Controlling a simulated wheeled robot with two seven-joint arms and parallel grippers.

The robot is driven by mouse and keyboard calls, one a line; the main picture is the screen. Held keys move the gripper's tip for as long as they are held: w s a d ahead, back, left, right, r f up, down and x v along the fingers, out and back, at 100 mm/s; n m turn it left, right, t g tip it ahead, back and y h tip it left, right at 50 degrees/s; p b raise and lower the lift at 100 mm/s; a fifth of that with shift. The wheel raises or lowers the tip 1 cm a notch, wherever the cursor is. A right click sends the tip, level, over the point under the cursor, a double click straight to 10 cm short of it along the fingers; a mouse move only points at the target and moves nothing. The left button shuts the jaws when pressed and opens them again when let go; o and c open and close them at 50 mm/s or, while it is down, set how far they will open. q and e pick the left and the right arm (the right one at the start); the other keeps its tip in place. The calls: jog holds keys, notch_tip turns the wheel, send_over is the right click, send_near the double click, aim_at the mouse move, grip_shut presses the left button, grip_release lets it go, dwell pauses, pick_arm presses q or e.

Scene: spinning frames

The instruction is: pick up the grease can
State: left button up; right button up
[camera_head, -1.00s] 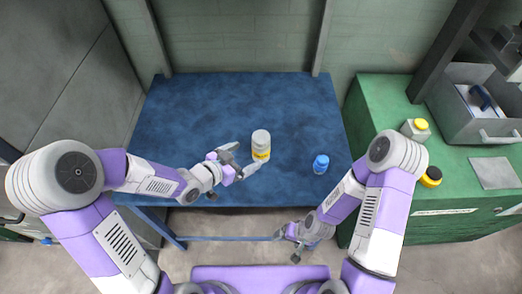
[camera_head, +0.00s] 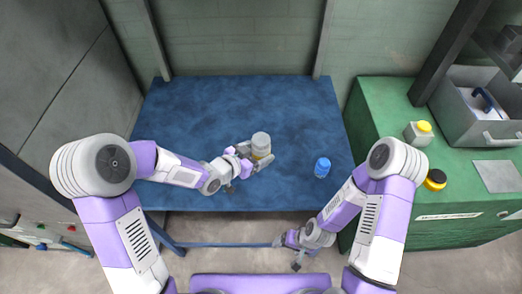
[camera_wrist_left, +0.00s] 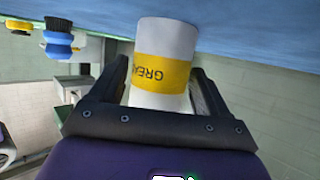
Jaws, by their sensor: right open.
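The grease can (camera_head: 261,141) is a pale grey-white cylinder with a yellow band. It stands upright on the blue table (camera_head: 200,105). In the left wrist view the can (camera_wrist_left: 163,70) shows the letters "GREA" and its lower end is between the fingers. My left gripper (camera_head: 255,156) has one finger on each side of the can; it also shows in the left wrist view (camera_wrist_left: 160,92). The fingers are close to the can's sides, but I cannot tell if they press on it. My right gripper (camera_head: 291,251) is open and empty, low in front of the table.
On the green cabinet (camera_head: 375,105) are a yellow-capped container (camera_head: 418,132), a black-and-yellow jar (camera_head: 435,180) and a grey bin (camera_head: 470,125). The back of the table is clear.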

pick_arm(q)
jog(key=c, duration=1.2)
